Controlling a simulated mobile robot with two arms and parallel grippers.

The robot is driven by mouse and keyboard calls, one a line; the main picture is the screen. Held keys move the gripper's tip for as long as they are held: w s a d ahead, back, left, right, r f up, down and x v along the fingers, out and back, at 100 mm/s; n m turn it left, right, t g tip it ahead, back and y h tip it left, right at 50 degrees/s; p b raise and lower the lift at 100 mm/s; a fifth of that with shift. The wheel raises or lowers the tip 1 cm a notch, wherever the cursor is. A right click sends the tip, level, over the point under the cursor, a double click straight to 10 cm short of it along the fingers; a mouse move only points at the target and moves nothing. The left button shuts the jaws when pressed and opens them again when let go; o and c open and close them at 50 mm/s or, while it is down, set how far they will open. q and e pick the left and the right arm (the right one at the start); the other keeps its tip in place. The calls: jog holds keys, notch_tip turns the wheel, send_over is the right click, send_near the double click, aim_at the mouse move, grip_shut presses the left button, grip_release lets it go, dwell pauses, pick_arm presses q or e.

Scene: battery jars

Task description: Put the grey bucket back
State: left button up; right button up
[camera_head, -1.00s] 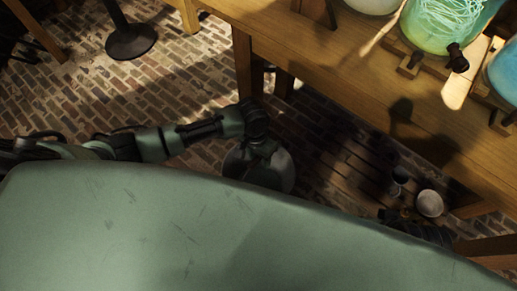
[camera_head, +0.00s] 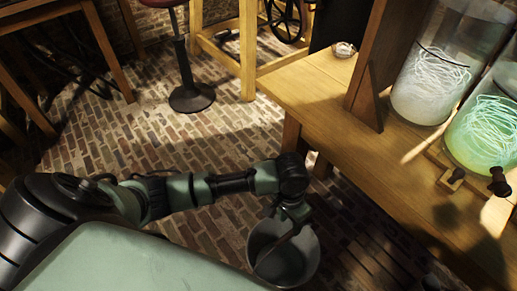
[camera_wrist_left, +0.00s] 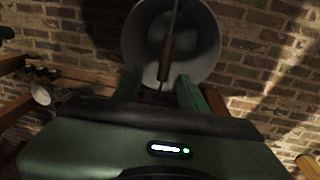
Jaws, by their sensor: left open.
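The grey bucket (camera_head: 268,262) stands in the lower middle of the head view, close to the brick floor. In the left wrist view its round grey body (camera_wrist_left: 205,35) fills the upper middle. A wire handle with a brown grip (camera_wrist_left: 166,58) crosses the opening. My left gripper (camera_head: 291,218) is at the bucket's upper rim in the head view. Its two fingers are apart in the wrist view (camera_wrist_left: 160,88), on either side of the handle's lower end; I cannot tell whether they touch it. My right gripper is not in view.
A wooden workbench (camera_head: 325,97) on the right carries glass jars (camera_head: 434,85) and an upright wooden board. A stool with a round dark base (camera_head: 192,97) stands farther back. Open brick floor (camera_head: 125,135) lies to the left. A small pale container (camera_wrist_left: 41,95) shows in the wrist view.

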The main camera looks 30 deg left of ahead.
pick_arm(q)
jog(key=s+d+f+t+h, duration=0.2)
jog(key=s+d+f, duration=0.1)
jog(key=s, duration=0.1)
jog(key=s+a+f+n+t+y, duration=0.1)
jog(key=s+a+f+n+y, duration=0.1)
jog(key=s+a, duration=0.5)
jog(key=a+f+y, duration=0.1)
jog(key=a+f, duration=0.1)
jog(key=a, duration=0.2)
jog(key=shift+s, duration=0.4)
jog(key=s+a+f+p, duration=0.1)
jog(key=s+f+p, duration=0.4)
jog(key=s+p, duration=0.4)
jog(key=s+a+f+g+p, duration=0.1)
jog(key=s+f+p, duration=0.4)
jog(key=s+p, duration=0.5)
jog(key=shift+a+g, duration=0.3)
jog(key=shift+a, duration=0.25)
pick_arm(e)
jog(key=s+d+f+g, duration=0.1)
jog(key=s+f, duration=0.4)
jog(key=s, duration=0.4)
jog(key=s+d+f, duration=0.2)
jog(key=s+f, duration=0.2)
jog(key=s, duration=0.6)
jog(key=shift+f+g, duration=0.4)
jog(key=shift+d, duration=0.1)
